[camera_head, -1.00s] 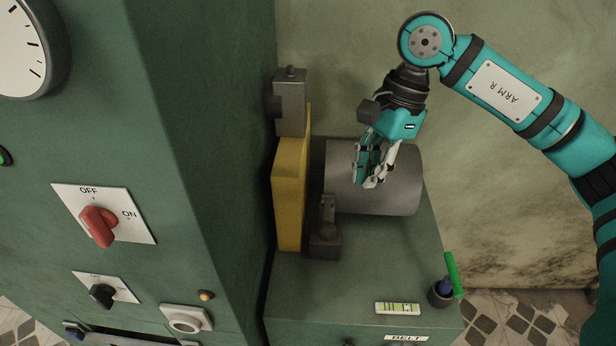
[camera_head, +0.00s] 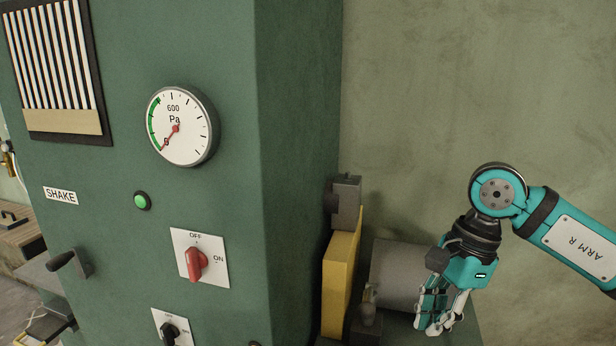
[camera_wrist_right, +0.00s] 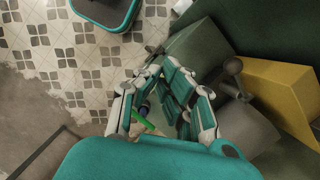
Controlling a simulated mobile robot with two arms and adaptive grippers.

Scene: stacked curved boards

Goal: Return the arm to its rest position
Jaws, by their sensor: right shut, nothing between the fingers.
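My right gripper (camera_head: 437,325) is shut and empty at the lower right of the head view, fingers pointing down. It appears in front of the grey cylinder (camera_head: 400,268) beside the green cabinet. In the right wrist view its fingers (camera_wrist_right: 165,108) reach away from the camera, with the grey cylinder (camera_wrist_right: 232,125) to their right. Whether the fingers touch anything cannot be told. My right arm (camera_head: 575,240) comes in from the right edge. My left gripper does not show.
A green cabinet (camera_head: 230,60) with a gauge (camera_head: 180,125) and a red switch (camera_head: 195,263) fills the left and middle. A yellow guard (camera_head: 340,285) stands by the cylinder. The wall above my right arm is bare. Tiled floor (camera_wrist_right: 60,50) shows in the wrist view.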

